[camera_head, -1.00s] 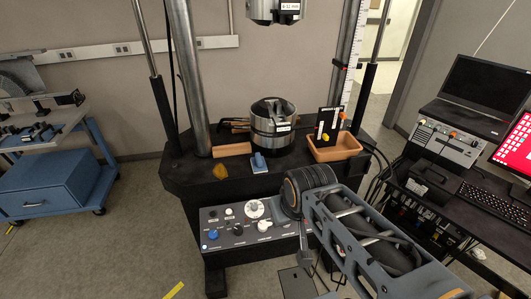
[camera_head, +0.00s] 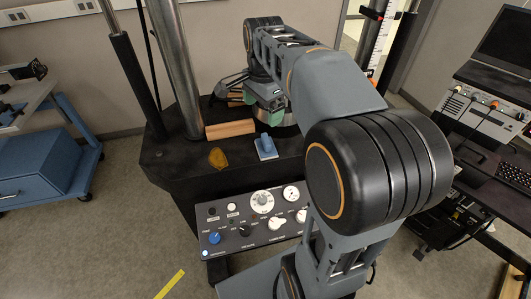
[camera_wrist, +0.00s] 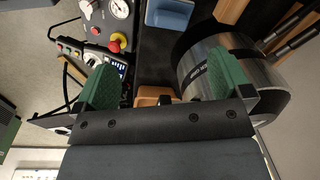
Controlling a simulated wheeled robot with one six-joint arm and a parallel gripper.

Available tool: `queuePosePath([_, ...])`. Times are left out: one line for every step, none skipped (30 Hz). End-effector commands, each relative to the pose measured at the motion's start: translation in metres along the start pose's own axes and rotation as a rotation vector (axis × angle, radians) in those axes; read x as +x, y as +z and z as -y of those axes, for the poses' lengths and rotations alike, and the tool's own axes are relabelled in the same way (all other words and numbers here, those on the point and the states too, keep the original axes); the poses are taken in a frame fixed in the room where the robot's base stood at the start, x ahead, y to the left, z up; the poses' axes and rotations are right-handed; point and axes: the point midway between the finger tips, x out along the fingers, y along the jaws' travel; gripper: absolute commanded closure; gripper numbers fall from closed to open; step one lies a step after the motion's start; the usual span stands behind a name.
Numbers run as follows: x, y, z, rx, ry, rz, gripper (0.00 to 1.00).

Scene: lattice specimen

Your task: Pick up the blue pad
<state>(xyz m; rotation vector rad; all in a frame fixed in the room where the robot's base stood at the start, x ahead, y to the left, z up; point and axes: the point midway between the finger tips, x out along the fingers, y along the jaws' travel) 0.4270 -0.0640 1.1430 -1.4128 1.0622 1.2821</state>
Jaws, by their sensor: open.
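The blue pad (camera_head: 265,147) lies on the black machine base (camera_head: 180,170), just in front of the silver cylinder (camera_head: 284,131). In the wrist view the blue pad (camera_wrist: 168,14) is at the top edge, partly cut off. My gripper (camera_head: 252,107) is above the base, behind the pad in the head view, and in front of the cylinder there. In the wrist view my gripper (camera_wrist: 160,68) has its two green fingers wide apart with nothing between them; the pad is beyond the fingertips.
A wooden block (camera_head: 230,129) lies left of the cylinder. A yellowish flat piece (camera_head: 218,157) lies left of the pad. The control panel (camera_head: 255,218) with knobs stands in front. Steel columns (camera_head: 177,65) rise at the back.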

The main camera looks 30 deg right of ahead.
Motion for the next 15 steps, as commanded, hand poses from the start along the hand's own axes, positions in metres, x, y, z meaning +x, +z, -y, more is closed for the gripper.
queuePosePath([0.010,-0.009,0.008,0.094,0.022,0.007,0.03])
queuePosePath([0.011,-0.013,0.012,0.148,0.034,0.010,0.03])
queuePosePath([0.012,-0.017,0.016,0.211,0.046,0.012,0.03])
queuePosePath([0.013,-0.020,0.018,0.251,0.055,0.014,0.03])
queuePosePath([0.014,-0.023,0.021,0.286,0.062,0.015,0.03])
queuePosePath([0.017,-0.025,0.022,0.325,0.071,0.016,0.03])
queuePosePath([0.019,-0.027,0.024,0.348,0.077,0.016,0.03])
queuePosePath([0.022,-0.028,0.024,0.367,0.081,0.016,0.03])
queuePosePath([0.028,-0.029,0.025,0.385,0.085,0.017,0.03])
queuePosePath([0.033,-0.030,0.025,0.395,0.087,0.017,0.03])
queuePosePath([0.038,-0.030,0.024,0.401,0.089,0.017,0.03])
queuePosePath([0.045,-0.030,0.024,0.405,0.090,0.017,0.03])
queuePosePath([0.051,-0.030,0.023,0.406,0.090,0.017,0.03])
queuePosePath([0.056,-0.030,0.023,0.406,0.091,0.017,0.03])
queuePosePath([0.063,-0.030,0.022,0.406,0.090,0.017,0.03])
